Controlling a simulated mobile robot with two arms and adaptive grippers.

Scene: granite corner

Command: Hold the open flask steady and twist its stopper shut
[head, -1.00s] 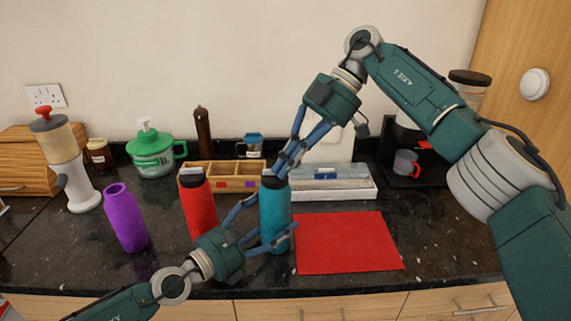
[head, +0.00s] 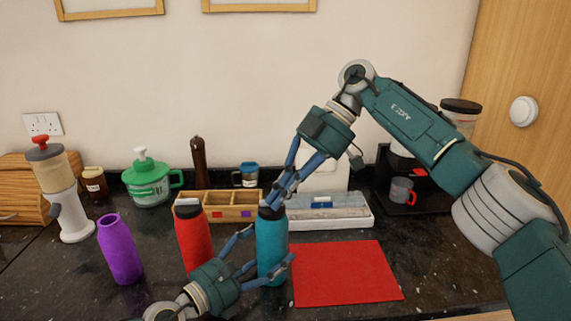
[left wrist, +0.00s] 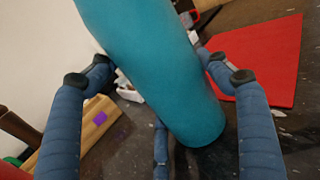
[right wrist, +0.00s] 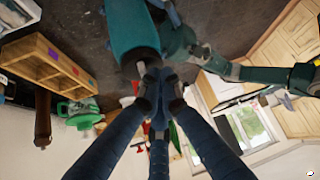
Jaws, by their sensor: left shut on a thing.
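The teal flask (head: 272,243) stands upright on the dark counter, left of the red mat. My left gripper (head: 268,268) is shut around its lower body; the left wrist view shows the teal body (left wrist: 160,75) between the fingers. My right gripper (head: 272,203) is above it, fingers pointing down with the tips close together at the flask's top. A dark stopper (head: 271,213) shows at the top, partly hidden by these fingers. In the right wrist view, the fingertips (right wrist: 158,78) meet beside the flask's top end. I cannot tell whether they grip the stopper.
A red flask (head: 194,240) with a dark stopper stands close left of the teal one. A purple flask (head: 120,250) stands further left. Behind are a wooden compartment box (head: 240,213) and a white tray (head: 335,222). The red mat (head: 345,275) is bare.

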